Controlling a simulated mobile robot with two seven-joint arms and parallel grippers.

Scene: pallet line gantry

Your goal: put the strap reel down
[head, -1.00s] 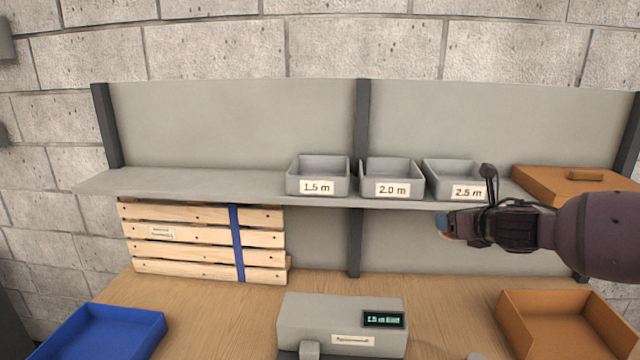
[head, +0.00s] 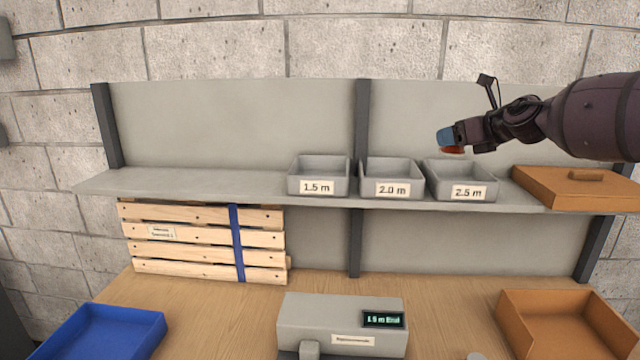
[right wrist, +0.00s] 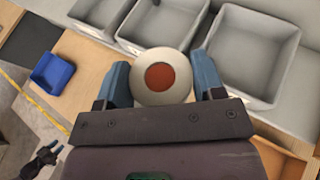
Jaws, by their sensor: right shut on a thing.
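The strap reel (right wrist: 160,77), a pale round disc with a red centre, sits between the blue fingers of my right gripper (right wrist: 162,82) in the right wrist view. In the head view my right gripper (head: 447,138) is shut on it, and only a red-orange edge of the reel (head: 453,150) shows below the fingers. The gripper is in the air above the shelf (head: 230,184), at the height of the back panel, over the 2.5 m bin (head: 462,190). A small dark gripper, seemingly my left, shows at lower left in the right wrist view (right wrist: 40,160); its jaws are unclear.
Grey bins marked 1.5 m (head: 318,187) and 2.0 m (head: 391,190) stand on the shelf, with an orange lidded box (head: 580,188) at right. Below are a slatted pallet (head: 190,240), a blue tray (head: 100,335), a grey device (head: 340,322) and an orange tray (head: 560,325). The shelf's left part is clear.

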